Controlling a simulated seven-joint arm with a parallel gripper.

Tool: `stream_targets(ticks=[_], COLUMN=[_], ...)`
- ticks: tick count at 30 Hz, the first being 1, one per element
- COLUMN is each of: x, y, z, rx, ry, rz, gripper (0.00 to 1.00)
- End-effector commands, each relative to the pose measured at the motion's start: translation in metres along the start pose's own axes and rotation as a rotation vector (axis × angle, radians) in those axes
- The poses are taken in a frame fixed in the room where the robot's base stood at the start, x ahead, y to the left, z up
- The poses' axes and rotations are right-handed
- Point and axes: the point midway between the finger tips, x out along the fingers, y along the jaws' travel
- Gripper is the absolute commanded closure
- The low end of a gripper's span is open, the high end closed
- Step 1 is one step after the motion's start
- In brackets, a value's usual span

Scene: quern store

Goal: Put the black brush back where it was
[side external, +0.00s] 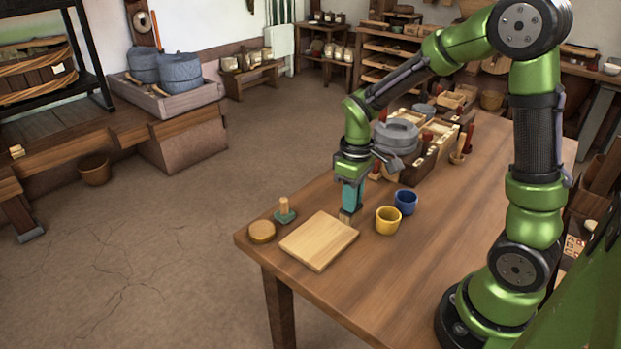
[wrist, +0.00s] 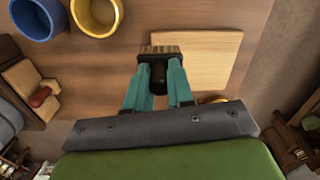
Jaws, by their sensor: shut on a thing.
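My gripper (side external: 352,205) points down over the table, beside the back right corner of the pale wooden board (side external: 318,241). In the wrist view its two teal fingers (wrist: 158,84) are shut on the black brush (wrist: 158,72). The brush's tan bristles (wrist: 160,49) stick out beyond the fingertips and overlap the edge of the board. In the side view the brush (side external: 346,217) shows only as a small tan end below the fingers; its black part is mostly hidden. I cannot tell whether the bristles touch the table.
A yellow cup (side external: 387,221) and a blue cup (side external: 405,201) stand right of my gripper. A round wooden disc (side external: 262,232) and a green-based wooden-handled piece (side external: 284,213) stand left of the board. A grey quern (side external: 396,137) and boxes stand behind. The front right table is clear.

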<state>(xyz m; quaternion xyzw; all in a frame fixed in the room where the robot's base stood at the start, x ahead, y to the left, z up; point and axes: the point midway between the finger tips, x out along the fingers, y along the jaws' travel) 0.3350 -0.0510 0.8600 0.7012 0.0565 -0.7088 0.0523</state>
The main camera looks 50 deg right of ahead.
Motion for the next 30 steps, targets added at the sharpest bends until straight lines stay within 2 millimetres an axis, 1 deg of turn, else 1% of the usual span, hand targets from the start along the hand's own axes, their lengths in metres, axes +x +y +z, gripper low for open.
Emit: stream_targets(ticks=[2,12,15,18,21,28,30], x=[0.004,0.011,0.012,0.014,0.014,0.015,0.027], y=[0.004,0.031,0.037,0.043,0.045,0.049,0.049], z=[-0.01,-0.094,-0.116,-0.132,-0.141,-0.153,-0.151], rx=[-0.002,-0.002,-0.002,-0.002,-0.002,-0.002,-0.003], ry=[0.007,0.011,0.011,0.012,0.011,0.011,0.007], rz=[0.005,0.008,0.007,0.007,0.007,0.007,0.005], gripper=[1.0,1.0,1.0,1.0,1.0,1.0,1.0])
